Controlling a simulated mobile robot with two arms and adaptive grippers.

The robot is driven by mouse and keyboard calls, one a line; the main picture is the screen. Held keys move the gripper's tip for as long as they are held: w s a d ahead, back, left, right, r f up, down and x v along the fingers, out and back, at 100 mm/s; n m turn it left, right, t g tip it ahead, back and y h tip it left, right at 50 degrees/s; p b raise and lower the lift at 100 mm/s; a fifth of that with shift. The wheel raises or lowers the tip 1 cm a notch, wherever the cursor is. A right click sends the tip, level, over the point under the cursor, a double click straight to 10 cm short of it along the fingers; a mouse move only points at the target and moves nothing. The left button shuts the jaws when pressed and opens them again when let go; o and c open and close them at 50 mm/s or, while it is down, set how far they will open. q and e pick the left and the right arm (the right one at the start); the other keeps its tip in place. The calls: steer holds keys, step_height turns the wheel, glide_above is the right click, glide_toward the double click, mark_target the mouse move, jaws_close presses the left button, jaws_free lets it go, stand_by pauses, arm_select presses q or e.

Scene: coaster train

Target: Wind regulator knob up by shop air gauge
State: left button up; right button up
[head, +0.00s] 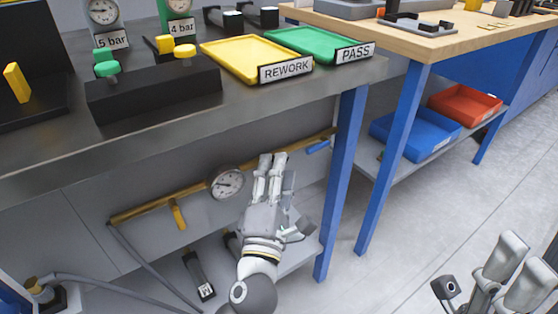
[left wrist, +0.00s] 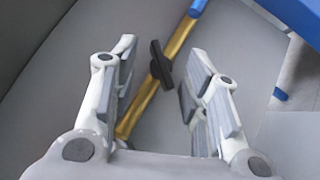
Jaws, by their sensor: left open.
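The round shop air gauge (head: 226,183), with a white dial, sits on a brass pipe (head: 150,208) under the left bench. The pipe also shows in the left wrist view (left wrist: 178,45). There, a black bar-shaped knob (left wrist: 160,66) stands across the pipe between my left fingers, with gaps on both sides. In the head view my left gripper hides this stretch of pipe. My left gripper (head: 271,160) is open, just right of the gauge, its fingers pointing at the pipe. My right gripper (head: 520,268) is at the lower right, away from the pipe; its opening is unclear.
The bench top (head: 150,140) overhangs above. A blue leg (head: 343,180) stands right of my left gripper. Hoses lie lower left.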

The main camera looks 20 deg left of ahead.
arm_select(q)
steer(key=shift+x, duration=1.3)
steer(key=c, duration=0.9)
steer(key=o, duration=0.9)
steer(key=shift+s, duration=0.1)
steer(key=v, duration=1.2)
